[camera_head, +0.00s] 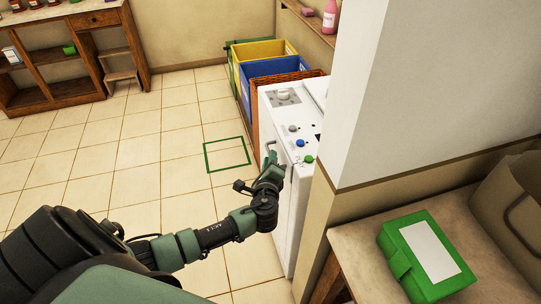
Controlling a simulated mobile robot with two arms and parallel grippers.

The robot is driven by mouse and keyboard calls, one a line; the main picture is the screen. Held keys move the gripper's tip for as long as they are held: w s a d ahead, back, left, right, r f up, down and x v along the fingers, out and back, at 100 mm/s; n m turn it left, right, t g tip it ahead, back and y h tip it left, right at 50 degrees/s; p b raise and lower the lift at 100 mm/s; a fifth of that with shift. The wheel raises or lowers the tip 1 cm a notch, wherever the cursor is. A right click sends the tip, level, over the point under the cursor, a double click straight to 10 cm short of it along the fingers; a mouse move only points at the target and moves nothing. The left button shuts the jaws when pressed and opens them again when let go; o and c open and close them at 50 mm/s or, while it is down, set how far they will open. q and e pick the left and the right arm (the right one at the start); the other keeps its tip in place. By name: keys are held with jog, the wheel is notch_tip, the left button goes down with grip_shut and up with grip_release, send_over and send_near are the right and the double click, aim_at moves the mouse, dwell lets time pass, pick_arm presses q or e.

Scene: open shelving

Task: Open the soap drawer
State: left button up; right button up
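The soap drawer cannot be made out clearly; my gripper and wrist cover part of the machine's upper front. My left gripper (271,156) is at that upper front edge, close beside the knobs. Whether it touches the machine, and whether its fingers are open or shut, I cannot tell. My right gripper is not in view.
Blue (270,69) and yellow (262,50) bins and a brown basket (256,118) stand behind the machine. A white wall corner (375,90) and a counter with a green box (402,268) are at right. Tiled floor (150,150) is clear at left, with a green square outline.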

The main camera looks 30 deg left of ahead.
pick_arm(q)
jog(key=shift+x, duration=1.25)
grip_shut()
jog(key=shift+f, duration=0.1)
dwell(0.4)
